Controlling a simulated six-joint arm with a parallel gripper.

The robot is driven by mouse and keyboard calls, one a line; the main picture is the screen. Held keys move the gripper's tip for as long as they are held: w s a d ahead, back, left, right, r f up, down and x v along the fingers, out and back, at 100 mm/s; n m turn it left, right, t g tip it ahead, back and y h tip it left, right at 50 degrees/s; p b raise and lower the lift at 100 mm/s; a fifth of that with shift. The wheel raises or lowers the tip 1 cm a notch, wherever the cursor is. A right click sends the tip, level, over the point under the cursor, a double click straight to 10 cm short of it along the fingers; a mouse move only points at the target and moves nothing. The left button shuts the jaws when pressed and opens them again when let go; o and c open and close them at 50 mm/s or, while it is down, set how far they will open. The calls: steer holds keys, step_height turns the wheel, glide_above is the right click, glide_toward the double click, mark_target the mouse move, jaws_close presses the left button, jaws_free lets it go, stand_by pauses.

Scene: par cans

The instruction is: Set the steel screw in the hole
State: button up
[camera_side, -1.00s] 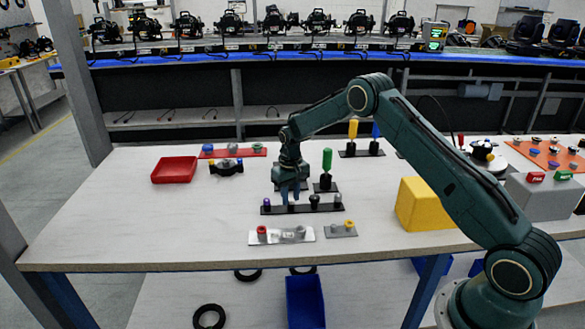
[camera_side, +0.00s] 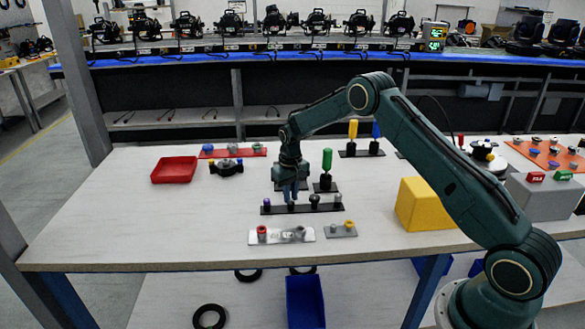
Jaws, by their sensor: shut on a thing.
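My gripper (camera_side: 291,196) points down over the black strip (camera_side: 277,210) near the middle of the table. Its fingers are shut on a small screw at the strip, which I take to be the steel screw; the fingers hide most of it. A purple screw (camera_side: 266,204) stands on the strip to the left of my gripper. A dark screw (camera_side: 314,201) and a grey one (camera_side: 338,198) stand to its right. In front lies a pale plate (camera_side: 281,239) with a red-topped piece (camera_side: 262,232) and a grey piece (camera_side: 300,232). I cannot make out an empty hole.
A small grey plate (camera_side: 341,232) lies right of the pale plate, and a yellow block (camera_side: 425,204) farther right. A green-handled tool (camera_side: 327,161) stands upright close behind my gripper. A red tray (camera_side: 174,170) is at the back left. The front left of the table is clear.

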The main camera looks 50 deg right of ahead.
steer(key=shift+r, duration=2.75)
steer(key=shift+a, duration=0.1)
steer(key=s+a+r, duration=0.1)
steer(key=s+a, duration=0.1)
steer(key=a, duration=1.2)
steer(key=shift+a, duration=0.35)
steer(key=shift+s, duration=0.1)
steer(key=shift+f, duration=2.8)
steer(key=shift+f, duration=0.15)
